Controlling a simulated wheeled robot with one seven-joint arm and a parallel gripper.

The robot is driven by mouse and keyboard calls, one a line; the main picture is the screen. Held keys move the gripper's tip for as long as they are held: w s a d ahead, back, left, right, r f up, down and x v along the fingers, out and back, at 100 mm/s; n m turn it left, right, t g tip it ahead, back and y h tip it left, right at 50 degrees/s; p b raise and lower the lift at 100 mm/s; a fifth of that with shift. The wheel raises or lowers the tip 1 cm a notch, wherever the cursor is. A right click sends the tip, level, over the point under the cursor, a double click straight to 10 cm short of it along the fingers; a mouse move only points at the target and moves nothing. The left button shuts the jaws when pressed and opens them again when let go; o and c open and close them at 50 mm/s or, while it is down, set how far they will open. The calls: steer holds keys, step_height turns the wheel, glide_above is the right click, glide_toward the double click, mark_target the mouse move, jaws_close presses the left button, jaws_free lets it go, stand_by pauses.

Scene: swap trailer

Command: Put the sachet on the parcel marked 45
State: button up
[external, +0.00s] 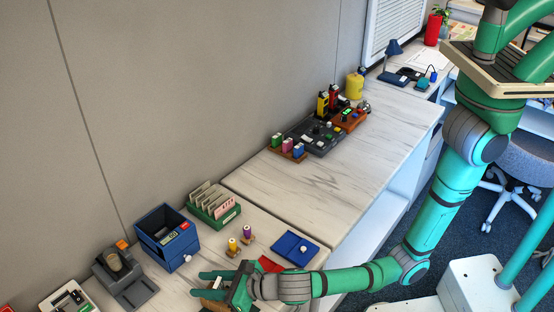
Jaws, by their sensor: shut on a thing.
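My gripper (207,284) is low over the near end of the pale wooden counter, in the lower middle of the external view. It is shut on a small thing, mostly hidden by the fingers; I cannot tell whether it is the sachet. A bit of brown and white shows between the fingers. I cannot tell whether this is the held thing or a parcel beneath. A flat red thing (270,264) lies just beyond my wrist, partly covered by it. No mark 45 can be read.
Close by are a blue box (167,238), a green card rack (214,208), two small bottles (233,246) and a blue pad (295,249). A grey device (124,275) stands at the left. The counter's middle (345,175) is clear. A wall runs behind.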

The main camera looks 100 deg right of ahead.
steer(key=shift+f, duration=0.2)
steer(key=o, duration=1)
steer(key=shift+f, duration=0.1)
steer(key=shift+s+a+r, duration=0.1)
steer(key=shift+s+r, duration=0.1)
steer(key=shift+r, duration=0.05)
steer(key=v, duration=1.1)
steer(key=shift+s, duration=0.25)
steer(key=shift+r, duration=0.15)
